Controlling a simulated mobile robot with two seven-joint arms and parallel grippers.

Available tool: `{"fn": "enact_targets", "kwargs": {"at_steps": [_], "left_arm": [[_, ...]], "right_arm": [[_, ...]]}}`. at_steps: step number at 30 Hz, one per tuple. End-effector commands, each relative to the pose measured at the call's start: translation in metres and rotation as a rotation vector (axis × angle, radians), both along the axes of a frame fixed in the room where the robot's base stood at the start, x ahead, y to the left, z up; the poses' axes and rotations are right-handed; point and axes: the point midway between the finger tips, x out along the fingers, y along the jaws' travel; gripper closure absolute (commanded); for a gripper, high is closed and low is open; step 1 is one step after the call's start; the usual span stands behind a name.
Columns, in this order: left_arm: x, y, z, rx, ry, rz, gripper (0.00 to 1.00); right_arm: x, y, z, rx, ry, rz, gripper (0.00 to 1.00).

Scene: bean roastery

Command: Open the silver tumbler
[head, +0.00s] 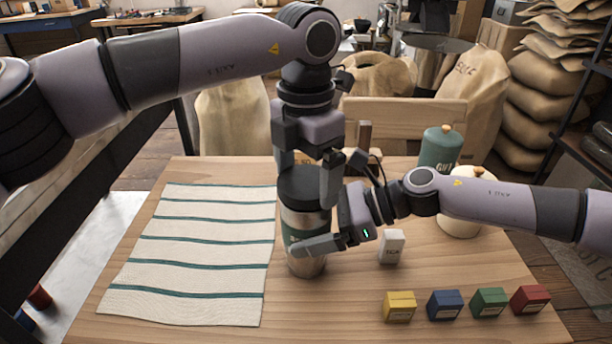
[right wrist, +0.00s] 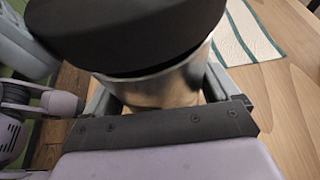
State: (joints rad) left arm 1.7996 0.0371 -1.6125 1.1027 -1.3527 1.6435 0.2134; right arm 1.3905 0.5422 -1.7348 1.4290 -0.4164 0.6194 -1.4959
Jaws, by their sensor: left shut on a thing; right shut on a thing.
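The silver tumbler (head: 306,266) stands upright on the wooden table, right of the striped cloth. Its dark lid (head: 302,188) is on top of the body. My left gripper (head: 308,176) comes down from above and is shut on the lid, one finger on each side. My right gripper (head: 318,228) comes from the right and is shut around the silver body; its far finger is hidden. In the right wrist view the dark lid (right wrist: 130,30) sits above the silver body (right wrist: 165,85), which is between my right fingers. I cannot tell whether the lid is loose.
The striped cloth (head: 195,250) lies at left. A white shaker (head: 392,246) stands close right of the tumbler. Yellow (head: 399,306), blue (head: 445,305), green (head: 489,302) and red (head: 530,299) boxes line the front right. A green canister (head: 440,147) and a cream pot (head: 460,220) stand behind.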

Motion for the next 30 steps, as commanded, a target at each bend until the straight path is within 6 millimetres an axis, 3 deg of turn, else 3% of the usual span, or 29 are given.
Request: {"fn": "enact_targets", "kwargs": {"at_steps": [9, 19, 26, 27, 30], "left_arm": [[0.0, 0.0, 0.002, -0.001, -0.001, 0.0, 0.44], [0.0, -0.001, 0.037, -0.001, -0.001, 0.0, 0.44], [0.0, 0.0, 0.04, -0.001, 0.001, -0.001, 0.44], [0.0, 0.0, 0.04, -0.001, 0.001, -0.001, 0.44], [0.0, 0.0, 0.04, -0.001, 0.001, -0.001, 0.44]], "right_arm": [[0.0, 0.0, 0.0, 0.0, 0.0, 0.0, 0.96], [0.0, 0.0, 0.0, 0.0, 0.0, 0.0, 0.96], [0.0, 0.0, 0.0, 0.0, 0.0, 0.0, 0.96], [0.0, 0.0, 0.0, 0.0, 0.0, 0.0, 0.01], [0.0, 0.0, 0.0, 0.0, 0.0, 0.0, 0.0]]}}
